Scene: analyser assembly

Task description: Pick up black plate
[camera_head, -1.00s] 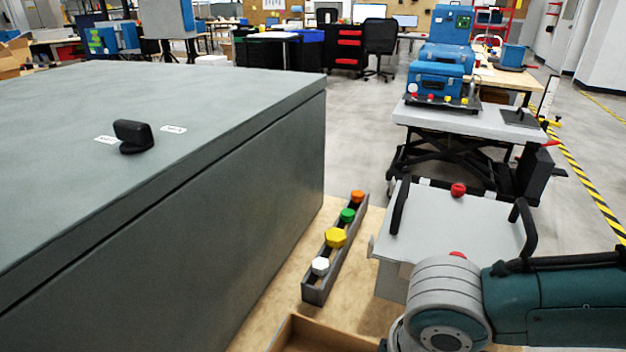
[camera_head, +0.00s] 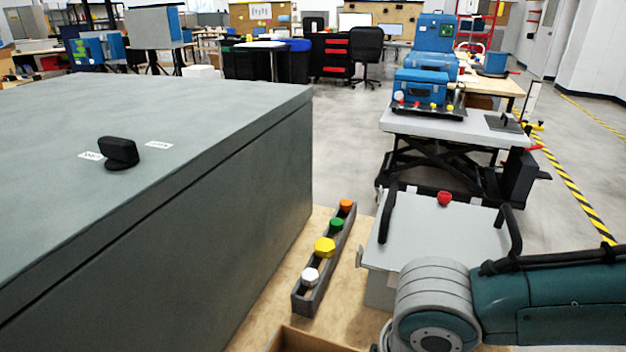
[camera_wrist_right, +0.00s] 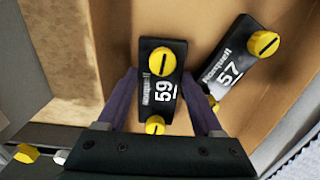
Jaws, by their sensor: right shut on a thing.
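In the right wrist view, a black plate marked 59 (camera_wrist_right: 165,88), with a yellow knob at each end, lies between the fingers of my right gripper (camera_wrist_right: 160,92). The gripper is shut on it. A second black plate marked 57 (camera_wrist_right: 232,68), also with yellow knobs, lies tilted to the right of it. Both show against the brown open box (camera_wrist_right: 90,25). In the head view only my right arm shows, at the lower right; its gripper and the plates are hidden there. My left gripper is in neither current view.
In the head view, a narrow grey rack (camera_head: 328,262) holds white, yellow, green and orange knobs. A large grey cabinet (camera_head: 170,215) fills the left. A grey-lidded case with black handles (camera_head: 440,235) stands beside my arm. A lift table (camera_head: 455,125) bears blue cases behind.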

